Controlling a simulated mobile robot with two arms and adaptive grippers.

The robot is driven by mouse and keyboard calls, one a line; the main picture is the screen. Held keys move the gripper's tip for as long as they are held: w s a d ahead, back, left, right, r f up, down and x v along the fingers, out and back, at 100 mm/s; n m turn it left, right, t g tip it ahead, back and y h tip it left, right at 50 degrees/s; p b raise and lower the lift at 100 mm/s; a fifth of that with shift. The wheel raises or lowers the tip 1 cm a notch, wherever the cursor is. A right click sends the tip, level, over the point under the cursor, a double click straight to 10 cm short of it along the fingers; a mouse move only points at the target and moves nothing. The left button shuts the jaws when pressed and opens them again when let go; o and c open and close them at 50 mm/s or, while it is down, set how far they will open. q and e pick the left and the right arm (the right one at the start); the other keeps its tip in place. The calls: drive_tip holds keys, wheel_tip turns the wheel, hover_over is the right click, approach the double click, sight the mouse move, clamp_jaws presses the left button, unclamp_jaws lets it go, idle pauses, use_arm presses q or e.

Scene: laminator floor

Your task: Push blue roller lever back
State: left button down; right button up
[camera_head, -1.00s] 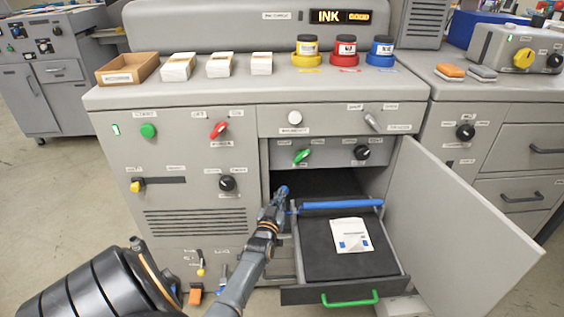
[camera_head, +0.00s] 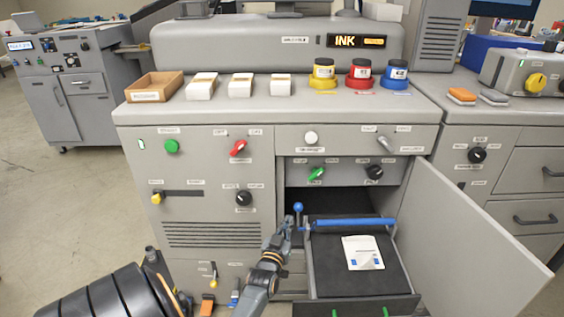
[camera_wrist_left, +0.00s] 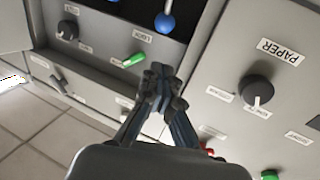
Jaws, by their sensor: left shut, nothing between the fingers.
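The blue roller (camera_head: 350,224) lies across the back of the pulled-out tray (camera_head: 408,301). Its lever has a blue ball knob (camera_head: 298,207) at the tray's back left corner, standing on a thin stem. In the left wrist view the blue knob (camera_wrist_left: 165,23) shows at the top, beyond the fingertips. My left gripper (camera_head: 288,226) is just left of the tray, below the knob in the head view. It is shut and empty, with a gap to the knob in the left wrist view (camera_wrist_left: 160,72). The right gripper is not in view.
A white packet (camera_head: 362,253) lies on the tray's dark bed. An open cabinet door (camera_head: 480,230) stands to the right. A green switch (camera_head: 318,173) and a black knob (camera_head: 374,172) sit on the panel above the opening. Ink pots line the top.

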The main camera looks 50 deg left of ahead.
use_arm(q)
drive_tip(key=shift+s+d+r, duration=0.35)
drive_tip(key=shift+s+d, duration=0.1)
drive_tip(key=shift+s, duration=0.3)
drive_tip(key=shift+s+d+r, duration=0.3)
drive_tip(key=shift+s+d, duration=0.1)
drive_tip(key=shift+s, duration=0.35)
drive_tip(key=shift+s+d+r, duration=0.35)
drive_tip(key=shift+s+d, duration=0.1)
drive_tip(key=shift+s, duration=0.3)
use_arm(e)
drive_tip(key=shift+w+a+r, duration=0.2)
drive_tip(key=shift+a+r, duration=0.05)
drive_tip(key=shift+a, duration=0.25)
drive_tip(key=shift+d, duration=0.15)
